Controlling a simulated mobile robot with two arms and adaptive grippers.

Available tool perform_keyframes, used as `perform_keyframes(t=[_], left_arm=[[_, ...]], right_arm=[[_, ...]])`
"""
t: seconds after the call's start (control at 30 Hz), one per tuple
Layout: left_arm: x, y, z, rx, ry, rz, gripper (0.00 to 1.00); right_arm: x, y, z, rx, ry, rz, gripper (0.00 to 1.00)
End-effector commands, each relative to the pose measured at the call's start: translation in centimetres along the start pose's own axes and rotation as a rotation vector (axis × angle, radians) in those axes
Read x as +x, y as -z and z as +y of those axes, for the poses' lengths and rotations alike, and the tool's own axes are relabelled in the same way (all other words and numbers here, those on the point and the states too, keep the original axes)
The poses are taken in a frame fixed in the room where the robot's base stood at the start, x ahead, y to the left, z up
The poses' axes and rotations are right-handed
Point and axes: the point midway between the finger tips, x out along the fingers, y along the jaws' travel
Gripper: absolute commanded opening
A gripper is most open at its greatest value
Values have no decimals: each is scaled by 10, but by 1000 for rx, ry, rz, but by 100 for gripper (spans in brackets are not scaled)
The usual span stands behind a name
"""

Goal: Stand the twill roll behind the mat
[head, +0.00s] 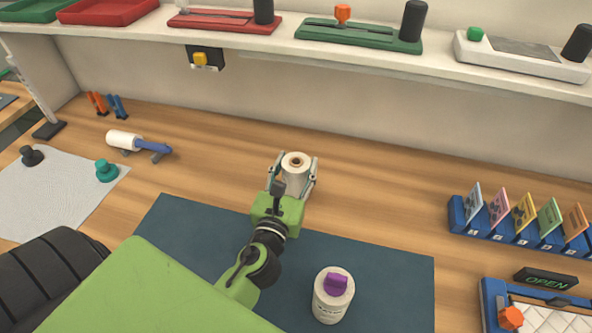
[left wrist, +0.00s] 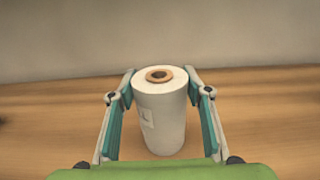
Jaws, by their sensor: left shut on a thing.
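The twill roll (head: 296,172) is white with a brown core and is upright. It appears just behind the back edge of the dark blue mat (head: 395,270), over bare wood. My left gripper (head: 293,180) reaches across the mat from the front and is shut on the roll, one finger on each side. The left wrist view shows the roll (left wrist: 163,112) between the fingers (left wrist: 160,115), with a small label on its side. Whether its base rests fully on the wood is hard to tell. My right gripper is not in view.
A white container (head: 331,303) with a purple top stands on the mat's front part. A lint roller (head: 128,141) lies at the back left. A blue card rack (head: 520,235) stands at the right. A shelf (head: 440,62) runs above. Wood either side of the roll is clear.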

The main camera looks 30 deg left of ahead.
Motion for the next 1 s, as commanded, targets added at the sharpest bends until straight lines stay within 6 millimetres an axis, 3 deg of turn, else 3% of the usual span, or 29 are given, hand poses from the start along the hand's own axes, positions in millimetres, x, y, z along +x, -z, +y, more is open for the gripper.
perform_keyframes(t=[0.27,0.3,0.33,0.77,1.0], left_arm=[[0,1,0,-1,0,-2,15],[0,1,0,-1,0,0,53],[0,1,0,-1,0,0,61],[-1,-4,0,0,0,0,62],[-42,4,0,-1,0,4,62]], right_arm=[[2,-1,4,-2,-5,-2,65],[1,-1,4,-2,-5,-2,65],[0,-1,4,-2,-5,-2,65],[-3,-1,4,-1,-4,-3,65],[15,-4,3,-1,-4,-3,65]])
